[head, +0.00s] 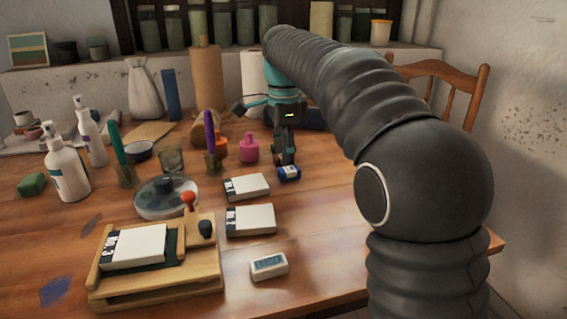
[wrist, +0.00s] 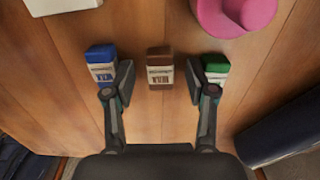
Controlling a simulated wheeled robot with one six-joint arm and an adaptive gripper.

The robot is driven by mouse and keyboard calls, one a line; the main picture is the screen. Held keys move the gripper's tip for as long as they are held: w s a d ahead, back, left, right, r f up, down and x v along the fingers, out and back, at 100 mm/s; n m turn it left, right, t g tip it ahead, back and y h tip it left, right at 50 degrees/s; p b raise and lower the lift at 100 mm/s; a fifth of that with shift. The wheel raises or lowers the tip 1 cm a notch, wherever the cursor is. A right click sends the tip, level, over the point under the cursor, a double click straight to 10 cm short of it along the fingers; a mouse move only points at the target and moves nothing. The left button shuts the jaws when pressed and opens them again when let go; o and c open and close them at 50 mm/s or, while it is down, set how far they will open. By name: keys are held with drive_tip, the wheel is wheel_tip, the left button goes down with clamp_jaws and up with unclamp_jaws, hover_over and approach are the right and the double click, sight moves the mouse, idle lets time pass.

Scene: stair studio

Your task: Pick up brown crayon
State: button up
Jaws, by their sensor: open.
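The brown crayon (wrist: 160,67) is a short block with a pale label, lying on the wooden table at the centre of the wrist view. My gripper (wrist: 159,82) is open, with one finger on each side of the brown crayon and gaps between. A blue crayon (wrist: 101,66) is just outside the left finger, and a green crayon (wrist: 215,68) is just outside the right finger. In the head view my gripper (head: 285,155) points down at the table behind the blue crayon (head: 289,173). The brown crayon cannot be made out there.
A pink pot (head: 249,150) stands left of my gripper. White boxes (head: 250,220) lie nearer, with an eraser (head: 269,265) and a wooden press (head: 160,285). A paper roll (head: 254,85) stands behind.

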drive_tip(key=c, duration=1)
drive_tip(key=shift+c, duration=0.2)
wheel_tip(320, 180, up, 4)
drive_tip(key=shift+r+p, duration=0.1)
drive_tip(key=shift+p, duration=0.6)
drive_tip(key=s+d+r, duration=0.5)
drive_tip(key=d+r, duration=0.1)
drive_tip(key=d, duration=0.4)
drive_tip(key=shift+d+r, duration=0.3)
drive_tip(key=shift+r, duration=0.05)
drive_tip(key=o, duration=0.4)
drive_tip(key=shift+c, duration=0.2)
clamp_jaws()
